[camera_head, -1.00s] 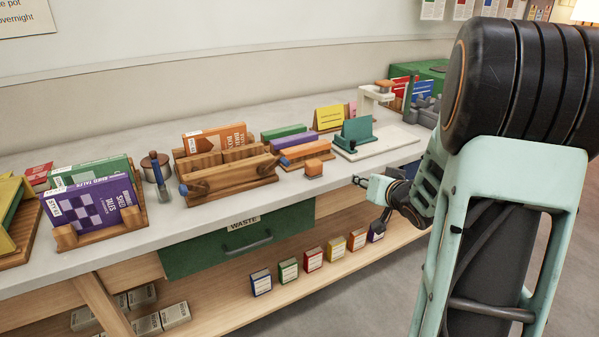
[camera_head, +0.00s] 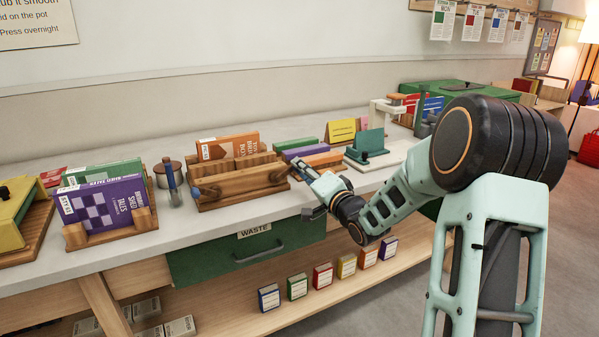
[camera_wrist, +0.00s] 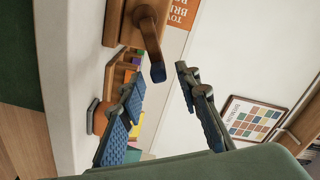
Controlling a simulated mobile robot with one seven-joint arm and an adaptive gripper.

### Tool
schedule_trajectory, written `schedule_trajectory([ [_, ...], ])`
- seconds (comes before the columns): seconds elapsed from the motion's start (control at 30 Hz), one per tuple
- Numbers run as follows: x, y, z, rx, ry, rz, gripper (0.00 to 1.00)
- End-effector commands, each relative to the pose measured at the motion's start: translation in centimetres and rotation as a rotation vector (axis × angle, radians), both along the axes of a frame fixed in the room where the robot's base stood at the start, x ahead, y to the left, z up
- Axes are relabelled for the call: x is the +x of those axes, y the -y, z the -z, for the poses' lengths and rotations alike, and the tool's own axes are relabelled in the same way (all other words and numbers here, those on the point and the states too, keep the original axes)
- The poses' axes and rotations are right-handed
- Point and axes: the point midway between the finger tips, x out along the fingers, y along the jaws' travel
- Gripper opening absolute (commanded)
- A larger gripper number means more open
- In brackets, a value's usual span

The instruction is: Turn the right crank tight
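The wooden book press (camera_head: 238,190) stands at the front of the bench with an orange book (camera_head: 233,146) upright in it. Its right crank (camera_head: 278,176) is at the press's right end, partly hard to make out beside my gripper. In the wrist view the crank (camera_wrist: 153,45) is a wooden hub with a dark handle hanging toward the space between my fingers. My gripper (camera_head: 312,186) is open and empty, just right of the press; the wrist view shows its two fingers (camera_wrist: 160,90) apart, not touching the handle.
A purple book (camera_head: 105,205) in a wooden stand and a dark pot (camera_head: 168,174) stand left of the press. A green waste drawer (camera_head: 240,258) is below the bench edge. The bench front right of the press holds my arm.

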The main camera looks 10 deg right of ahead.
Motion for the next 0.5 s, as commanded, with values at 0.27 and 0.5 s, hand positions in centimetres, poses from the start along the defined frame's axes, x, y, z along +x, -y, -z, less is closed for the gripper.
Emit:
schedule_trajectory([
  [0.27, 2.3, -0.7, 0.1, -0.001, 0.0, 0.0, 0.3],
  [0.5, 2.4, -0.8, 0.0, -0.001, -0.001, 0.0, 0.3],
])
